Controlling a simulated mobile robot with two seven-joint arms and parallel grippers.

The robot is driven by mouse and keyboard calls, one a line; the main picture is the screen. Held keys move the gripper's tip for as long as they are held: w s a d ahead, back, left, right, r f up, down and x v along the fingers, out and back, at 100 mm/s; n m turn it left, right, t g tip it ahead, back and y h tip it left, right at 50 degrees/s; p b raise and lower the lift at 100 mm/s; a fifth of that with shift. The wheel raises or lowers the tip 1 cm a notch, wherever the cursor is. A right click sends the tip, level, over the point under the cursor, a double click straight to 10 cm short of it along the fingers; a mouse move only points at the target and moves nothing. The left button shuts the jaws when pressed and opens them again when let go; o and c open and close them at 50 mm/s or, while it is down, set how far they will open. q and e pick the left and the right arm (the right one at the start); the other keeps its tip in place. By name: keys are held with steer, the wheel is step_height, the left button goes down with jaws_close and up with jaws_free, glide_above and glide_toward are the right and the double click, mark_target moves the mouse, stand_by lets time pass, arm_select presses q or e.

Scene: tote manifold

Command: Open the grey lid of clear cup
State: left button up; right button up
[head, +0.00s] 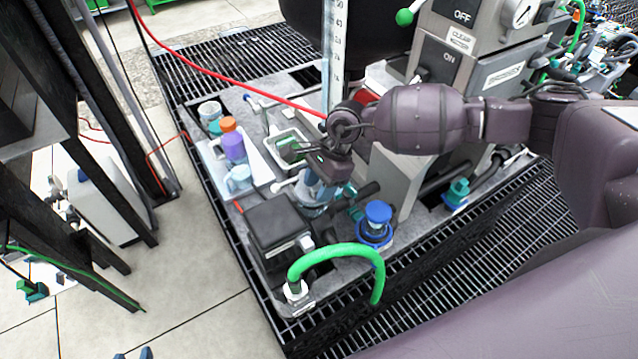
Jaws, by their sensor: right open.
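My right gripper (330,168) reaches in from the right and points down over the middle of the grey work surface (262,108). It is open. Just below its fingers stands a clear, bluish vessel (312,197) that looks like the clear cup. The gripper covers its top, so I cannot make out the grey lid or tell whether the fingers touch it. My left gripper is not in view.
A black box (280,222) stands in front, with a green hose (345,252) and a blue-capped container (377,215) nearby. A purple bottle with an orange cap (233,146) and a tray (290,145) lie left. A red hose (230,82) crosses behind. A grey switch machine (440,70) stands at back right.

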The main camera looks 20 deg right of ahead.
mark_target(311, 188)
steer(key=shift+c, duration=0.3)
steer(key=c, duration=0.7)
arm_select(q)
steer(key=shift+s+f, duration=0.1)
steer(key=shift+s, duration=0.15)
arm_select(e)
jaws_close()
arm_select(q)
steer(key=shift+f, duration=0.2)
arm_select(e)
steer(key=shift+w+a+r+g+b, duration=0.1)
steer(key=shift+w+r+g+b, duration=0.3)
steer(key=shift+g+b, duration=0.35)
steer(key=g+b, duration=0.1)
steer(key=w+r+g+b, duration=0.1)
steer(key=w+m+g+h+b, duration=0.1)
steer(key=g, duration=0.1)
steer(key=shift+a+r+b, duration=0.2)
steer(key=shift+r+b, duration=0.05)
steer(key=shift+b, duration=0.15)
steer(key=shift+r+g, duration=0.1)
steer(key=shift+g, duration=0.15)
arm_select(q)
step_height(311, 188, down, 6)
steer(key=b, duration=0.1)
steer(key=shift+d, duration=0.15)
arm_select(e)
steer(key=shift+w+r+g, duration=0.3)
steer(key=shift+r, duration=0.05)
